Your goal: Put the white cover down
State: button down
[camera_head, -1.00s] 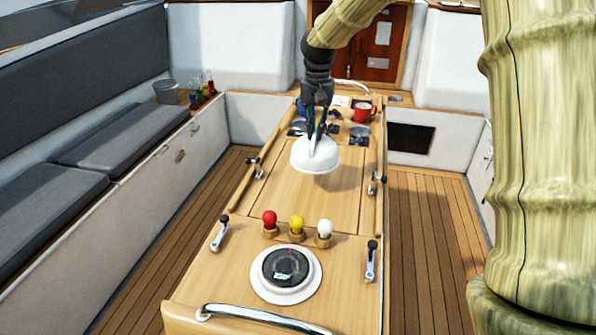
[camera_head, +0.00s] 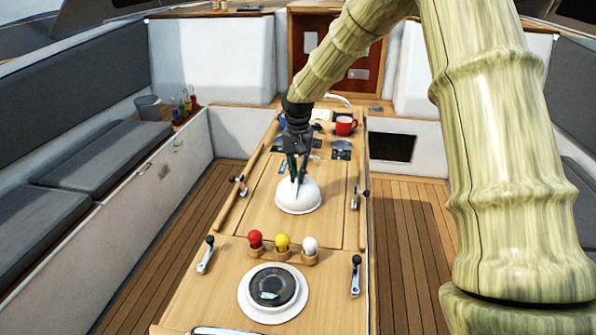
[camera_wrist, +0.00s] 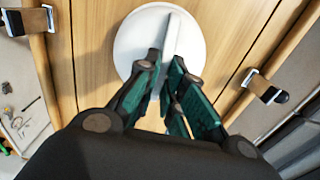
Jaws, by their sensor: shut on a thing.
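The white cover (camera_head: 298,197) is a round dome with a raised ridge on top. It sits over the middle of the wooden table (camera_head: 257,215), at or very near the surface; I cannot tell for certain whether it touches. My gripper (camera_head: 297,177) points down from above and is shut on the cover's ridge. In the wrist view the cover (camera_wrist: 140,40) shows as a white disc on the wood, with the teal finger pads of my gripper (camera_wrist: 172,100) on either side of its ridge. Part of the cover is hidden behind the fingers.
A red mug (camera_head: 345,125) stands at the far end. Black-handled latches line the sides. Wood around the cover is clear.

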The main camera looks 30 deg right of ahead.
jog(key=shift+f, duration=0.1)
jog(key=c, duration=1.5)
grip_release()
jog(key=shift+f, duration=0.1)
notch_tip(320, 180, up, 12)
jog(key=b, duration=0.2)
jog(key=shift+r+b, duration=0.2)
jog(key=shift+b, duration=0.15)
